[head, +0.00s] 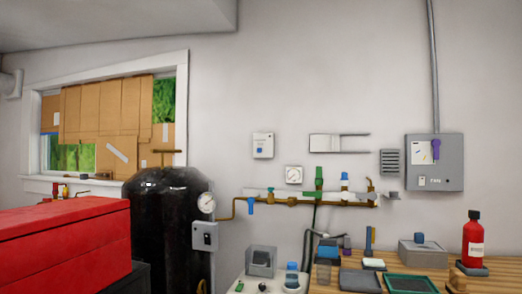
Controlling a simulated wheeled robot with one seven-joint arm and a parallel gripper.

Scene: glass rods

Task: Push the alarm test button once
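A small white box (263,141) is fixed to the wall near the middle of the head view. A small blue round spot that looks like a button (260,151) is on its lower front. The lettering on the box is too small to read, so I cannot tell for certain that this is the alarm test button. My gripper is not in view, and nothing hides the front of the white box.
Below it are a gauge (294,175), pipes with valves (300,200) and a black tank (165,230). A grey wall panel (450,150) is at right. A wooden bench (480,283) holds a red bottle (473,240) and trays. A red case (60,245) fills the lower left.

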